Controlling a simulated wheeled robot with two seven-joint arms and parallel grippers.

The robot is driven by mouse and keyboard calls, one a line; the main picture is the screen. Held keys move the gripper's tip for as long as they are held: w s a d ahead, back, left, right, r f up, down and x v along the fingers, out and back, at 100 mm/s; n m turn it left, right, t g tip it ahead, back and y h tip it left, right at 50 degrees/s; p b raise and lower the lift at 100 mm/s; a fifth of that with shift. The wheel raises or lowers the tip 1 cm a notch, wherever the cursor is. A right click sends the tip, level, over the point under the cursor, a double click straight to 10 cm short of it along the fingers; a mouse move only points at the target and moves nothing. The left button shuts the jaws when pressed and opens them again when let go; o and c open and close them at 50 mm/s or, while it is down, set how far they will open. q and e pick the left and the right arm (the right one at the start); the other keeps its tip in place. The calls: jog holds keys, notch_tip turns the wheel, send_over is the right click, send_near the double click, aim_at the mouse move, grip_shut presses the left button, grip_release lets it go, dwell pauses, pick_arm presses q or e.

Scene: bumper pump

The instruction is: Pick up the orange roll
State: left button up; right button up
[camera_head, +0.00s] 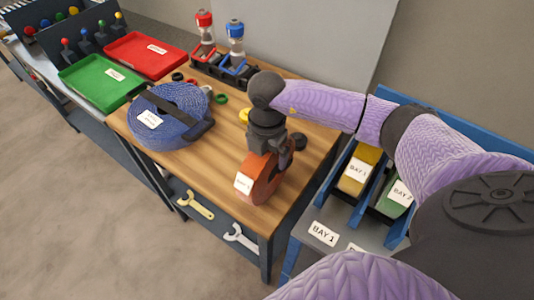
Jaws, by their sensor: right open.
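The orange roll (262,185) stands on the wooden table near its front right edge, with a white label on its side. My right gripper (272,150) is directly above and partly around the roll, pointing down. Its dark body and the roll hide most of its fingers, so contact with the roll cannot be made out. The jaws are open. My left gripper is outside the view.
A blue hose coil (168,118) lies on the wooden table (215,170). Small rings and a dark round part (299,141) lie nearby. Red (145,54) and green (101,82) trays stand at the back left. Blue-framed bays with yellow (360,171) and green (396,198) items are at right.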

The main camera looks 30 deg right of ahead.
grip_shut()
jog(key=shift+w+r, duration=0.1)
dwell(0.4)
